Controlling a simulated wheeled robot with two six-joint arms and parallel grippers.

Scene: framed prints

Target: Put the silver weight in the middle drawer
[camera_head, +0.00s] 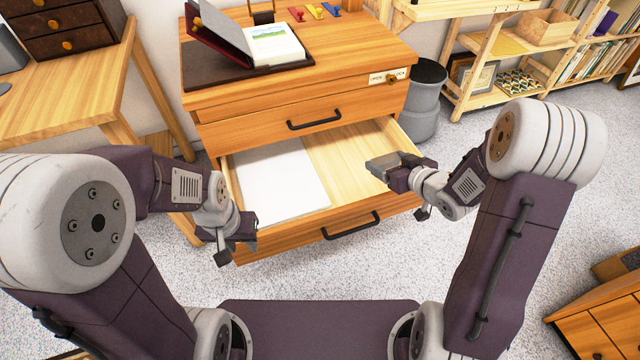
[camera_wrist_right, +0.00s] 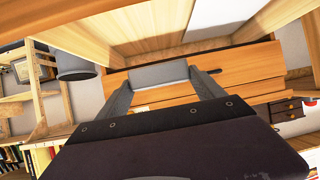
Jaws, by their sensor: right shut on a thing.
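The silver weight, a grey metallic block (camera_head: 381,162), is held in my right gripper (camera_head: 390,169). The right wrist view also shows the weight (camera_wrist_right: 158,74) between the two fingers. The weight is above the right part of an open drawer (camera_head: 336,152), apart from its floor as far as I can see. This drawer is pulled out below a shut drawer with a dark handle (camera_head: 313,118); I take it as the middle one. My left gripper (camera_head: 236,240) is at the drawer's front left corner, with no object seen in it; its finger opening is unclear.
A white paper stack (camera_head: 276,180) covers the open drawer's left part; its right part is bare. A grey bin (camera_head: 425,98) stands right of the cabinet, and a wooden desk (camera_head: 70,95) stands left.

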